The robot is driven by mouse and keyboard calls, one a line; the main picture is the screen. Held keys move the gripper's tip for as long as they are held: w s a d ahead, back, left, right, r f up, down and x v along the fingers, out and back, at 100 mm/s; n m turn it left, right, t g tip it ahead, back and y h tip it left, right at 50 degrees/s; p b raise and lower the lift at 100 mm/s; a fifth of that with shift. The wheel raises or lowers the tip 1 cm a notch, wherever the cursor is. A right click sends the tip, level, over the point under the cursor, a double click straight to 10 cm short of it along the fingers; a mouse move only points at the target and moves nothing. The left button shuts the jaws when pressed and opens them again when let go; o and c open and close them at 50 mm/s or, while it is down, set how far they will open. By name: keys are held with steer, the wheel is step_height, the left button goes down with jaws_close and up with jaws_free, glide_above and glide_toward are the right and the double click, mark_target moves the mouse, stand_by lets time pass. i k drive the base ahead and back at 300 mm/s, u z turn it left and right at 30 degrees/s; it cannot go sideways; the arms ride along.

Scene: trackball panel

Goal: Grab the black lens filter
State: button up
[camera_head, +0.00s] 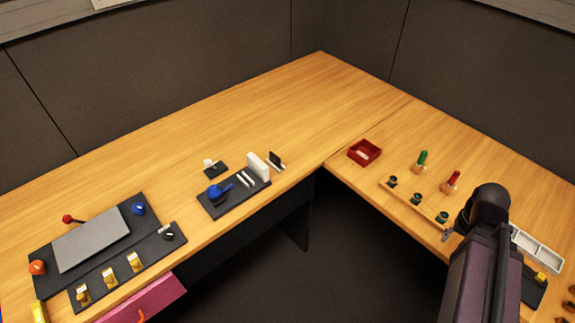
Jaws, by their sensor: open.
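A light wooden strip (408,207) on the right desk carries three small dark round pieces, a far one (392,181), a middle one (416,198) and a near one (442,216). They look black with a greenish tint. I cannot tell which, if any, is the black lens filter. My gripper (447,235) shows only as a small grey tip just beside the near end of the strip, close to the near piece. My arm hides most of it. It is open, and I see nothing held in it.
A red tray (364,152), a green-handled tool (421,161) and a red-handled tool (451,182) stand behind the strip. A white divided tray (537,250) lies right of my arm. The left desk holds a dark control panel (165,243). The back of both desks is clear.

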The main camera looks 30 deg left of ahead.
mark_target(276, 161)
steer(key=z, duration=0.05)
steer(key=k, duration=1.55)
steer(key=u, duration=1.7)
steer(key=i, duration=1)
steer(key=z, duration=0.05)
